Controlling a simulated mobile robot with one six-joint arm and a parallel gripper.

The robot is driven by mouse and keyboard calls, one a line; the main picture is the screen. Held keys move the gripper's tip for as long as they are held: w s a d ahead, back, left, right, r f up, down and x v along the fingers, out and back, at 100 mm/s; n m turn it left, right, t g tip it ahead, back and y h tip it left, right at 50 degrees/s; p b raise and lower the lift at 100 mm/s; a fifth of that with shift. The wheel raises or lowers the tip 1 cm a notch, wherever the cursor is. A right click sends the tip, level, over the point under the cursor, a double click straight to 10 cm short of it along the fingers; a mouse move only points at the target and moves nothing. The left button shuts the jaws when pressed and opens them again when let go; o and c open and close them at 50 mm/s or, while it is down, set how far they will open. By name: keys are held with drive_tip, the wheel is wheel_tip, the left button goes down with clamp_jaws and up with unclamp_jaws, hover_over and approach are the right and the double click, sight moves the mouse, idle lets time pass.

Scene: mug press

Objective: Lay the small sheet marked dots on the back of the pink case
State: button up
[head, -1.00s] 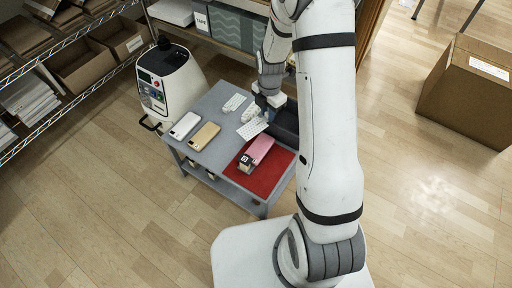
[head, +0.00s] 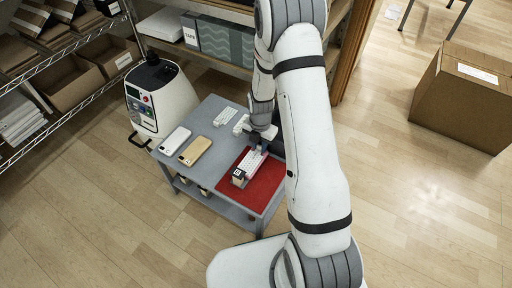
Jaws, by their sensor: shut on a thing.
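My gripper (head: 258,149) is over the red mat (head: 268,187) on the grey table, shut on a small white sheet (head: 254,161) with a fine pattern of marks. The sheet lies over the place of the pink case and hides nearly all of it. I cannot tell whether the sheet touches the case or hangs just above it. A black and white block (head: 239,177) stands at the near end of the sheet.
A white phone case (head: 174,140) and a gold one (head: 195,151) lie on the grey table (head: 210,171) at left. Other white sheets (head: 226,117) lie behind. A white machine (head: 160,98) stands beyond the table's left side. A large carton (head: 462,98) stands at right.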

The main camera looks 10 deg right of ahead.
drive_tip(key=shift+f, duration=0.2)
drive_tip(key=o, duration=0.9)
drive_tip(key=shift+o, duration=0.2)
